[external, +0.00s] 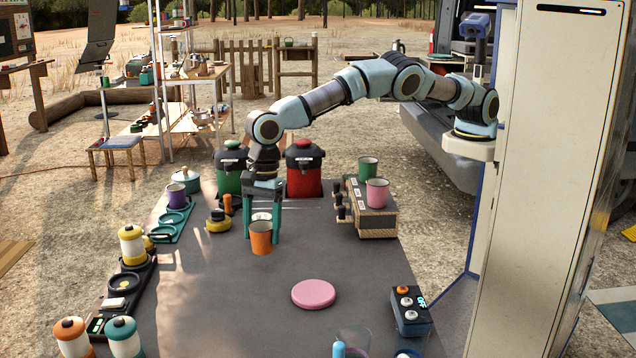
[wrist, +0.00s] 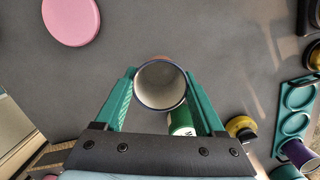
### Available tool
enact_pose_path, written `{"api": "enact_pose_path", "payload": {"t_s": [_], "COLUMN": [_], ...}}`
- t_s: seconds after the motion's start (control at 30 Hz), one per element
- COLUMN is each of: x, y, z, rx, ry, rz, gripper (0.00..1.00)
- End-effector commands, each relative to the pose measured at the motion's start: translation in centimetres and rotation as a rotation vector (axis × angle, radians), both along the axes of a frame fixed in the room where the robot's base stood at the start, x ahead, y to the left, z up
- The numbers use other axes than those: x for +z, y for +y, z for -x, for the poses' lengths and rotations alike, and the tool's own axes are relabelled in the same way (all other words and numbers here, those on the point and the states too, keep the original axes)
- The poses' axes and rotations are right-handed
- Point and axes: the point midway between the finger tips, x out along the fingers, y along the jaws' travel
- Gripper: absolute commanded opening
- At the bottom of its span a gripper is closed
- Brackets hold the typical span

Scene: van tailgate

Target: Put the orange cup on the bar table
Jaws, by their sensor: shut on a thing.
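The orange cup (external: 261,240) is upright between the two teal fingers of my gripper (external: 262,236), over the grey table top (external: 245,305). In the wrist view my gripper (wrist: 160,73) has a finger on each side of the cup (wrist: 160,85), and I look down into its pale, empty inside. My gripper is shut on the cup. I cannot tell whether the cup's base touches the table top. Which surface is called the bar table is not marked.
A pink disc (external: 313,294) lies to the front right. A crate-like box (external: 376,222) bears a green cup (external: 368,168) and a pink cup (external: 377,192). Green (external: 229,177) and red (external: 304,178) dispensers stand behind. Jars and trays line the left edge.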

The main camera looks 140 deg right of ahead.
Motion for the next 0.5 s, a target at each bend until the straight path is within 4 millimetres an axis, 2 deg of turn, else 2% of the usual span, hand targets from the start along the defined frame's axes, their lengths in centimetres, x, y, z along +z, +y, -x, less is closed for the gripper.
{"api": "enact_pose_path", "payload": {"t_s": [0.17,0.37,0.5], "x": [-1.3,-3.9,-4.1], "y": [0.0,0.0,0.0], "z": [0.1,0.1,0.0], "rx": [0.000,0.000,0.000], "ry": [0.002,0.002,0.000], "rz": [0.000,0.001,0.001], "gripper": [0.15,0.15,0.15]}}
